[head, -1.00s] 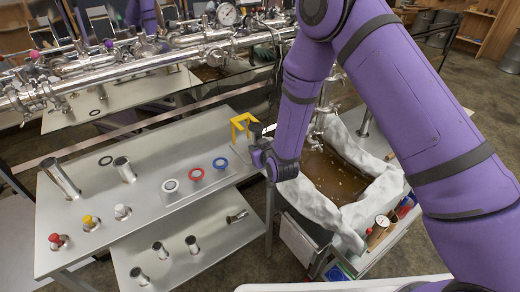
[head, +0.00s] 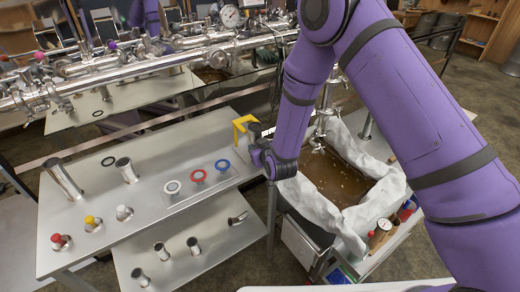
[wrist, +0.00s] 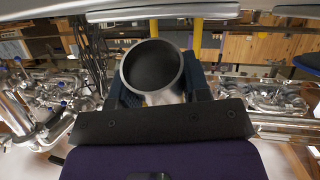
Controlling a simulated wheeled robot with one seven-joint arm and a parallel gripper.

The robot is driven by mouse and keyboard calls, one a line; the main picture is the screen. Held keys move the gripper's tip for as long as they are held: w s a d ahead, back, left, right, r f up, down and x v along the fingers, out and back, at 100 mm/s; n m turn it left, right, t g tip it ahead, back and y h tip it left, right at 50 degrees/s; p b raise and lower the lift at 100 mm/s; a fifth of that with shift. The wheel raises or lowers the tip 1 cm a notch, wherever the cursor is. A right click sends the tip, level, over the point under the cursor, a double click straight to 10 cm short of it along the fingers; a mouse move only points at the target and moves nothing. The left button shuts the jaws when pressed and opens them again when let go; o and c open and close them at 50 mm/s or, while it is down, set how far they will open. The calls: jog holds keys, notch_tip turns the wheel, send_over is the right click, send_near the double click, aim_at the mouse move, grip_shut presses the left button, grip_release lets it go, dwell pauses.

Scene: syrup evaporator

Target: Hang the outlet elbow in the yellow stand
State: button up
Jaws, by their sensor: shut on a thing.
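My gripper (wrist: 158,88) is shut on the outlet elbow (wrist: 160,97), a shiny metal tube whose round open end faces the wrist camera. The dark fingers stand on both sides of it. The yellow stand (head: 240,124) is at the back right corner of the steel table in the head view. Two of its yellow posts (wrist: 197,40) show just beyond the elbow in the wrist view. In the head view my gripper (head: 257,143) is right beside the stand and partly hides it. I cannot tell whether the elbow touches the stand.
The steel table (head: 130,215) carries white, red and blue ring gaskets (head: 198,176), several upright tubes and coloured-knob fittings. A lower shelf (head: 205,245) holds short metal pieces. Shiny pipework (head: 130,72) runs behind.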

jog(key=shift+w+a, duration=0.6)
jog(key=shift+w, duration=0.3)
jog(key=shift+w+a, duration=0.6)
jog(key=shift+w, duration=0.25)
dwell(0.8)
jog(key=shift+f, duration=0.25)
dwell(0.4)
jog(key=o, duration=1.1)
jog(key=shift+c, duration=0.2)
jog(key=v, duration=1)
jog(key=shift+s+d, duration=0.25)
jog(key=shift+s, duration=0.1)
jog(key=shift+r, duration=0.15)
